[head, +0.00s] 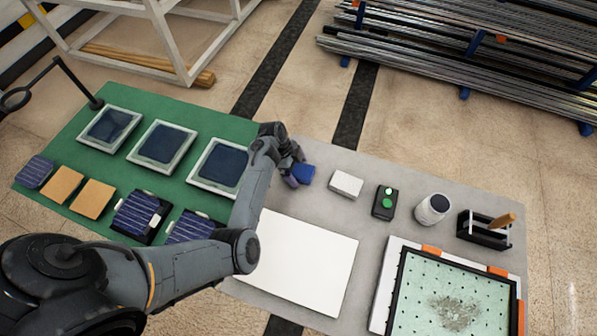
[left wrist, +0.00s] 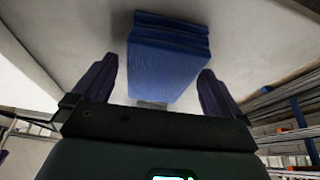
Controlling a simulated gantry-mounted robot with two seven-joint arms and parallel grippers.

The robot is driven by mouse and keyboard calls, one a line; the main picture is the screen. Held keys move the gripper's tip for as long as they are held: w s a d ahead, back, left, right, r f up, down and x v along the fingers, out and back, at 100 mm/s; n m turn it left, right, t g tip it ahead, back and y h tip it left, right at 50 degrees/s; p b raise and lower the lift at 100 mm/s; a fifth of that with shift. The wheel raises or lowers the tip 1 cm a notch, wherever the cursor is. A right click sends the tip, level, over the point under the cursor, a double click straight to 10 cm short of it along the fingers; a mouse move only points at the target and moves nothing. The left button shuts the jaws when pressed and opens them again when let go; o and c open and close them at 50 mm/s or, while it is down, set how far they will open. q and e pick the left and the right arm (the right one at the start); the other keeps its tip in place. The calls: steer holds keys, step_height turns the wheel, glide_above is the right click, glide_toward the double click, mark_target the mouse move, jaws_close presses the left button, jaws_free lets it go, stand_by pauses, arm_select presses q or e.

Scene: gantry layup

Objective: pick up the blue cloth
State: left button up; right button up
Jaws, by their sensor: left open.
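The blue cloth (head: 304,174) is a small folded stack on the grey table, just right of the green mat in the head view. In the left wrist view the blue cloth (left wrist: 168,55) shows its stacked folds between the fingers. My left gripper (head: 294,177) is at the cloth, partly hiding its left side. In the left wrist view the left gripper (left wrist: 158,85) is open, with one dark finger on each side of the cloth and visible gaps beside it. My right gripper does not show.
A white block (head: 346,184), a black box with green buttons (head: 384,202) and a white canister (head: 432,209) stand right of the cloth. A white board (head: 305,262) lies in front. Framed panels (head: 162,146) lie on the green mat (head: 90,205) to the left.

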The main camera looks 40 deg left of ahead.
arm_select(q)
steer(key=shift+f, duration=0.25)
stand_by(0.6)
steer(key=c, duration=1.1)
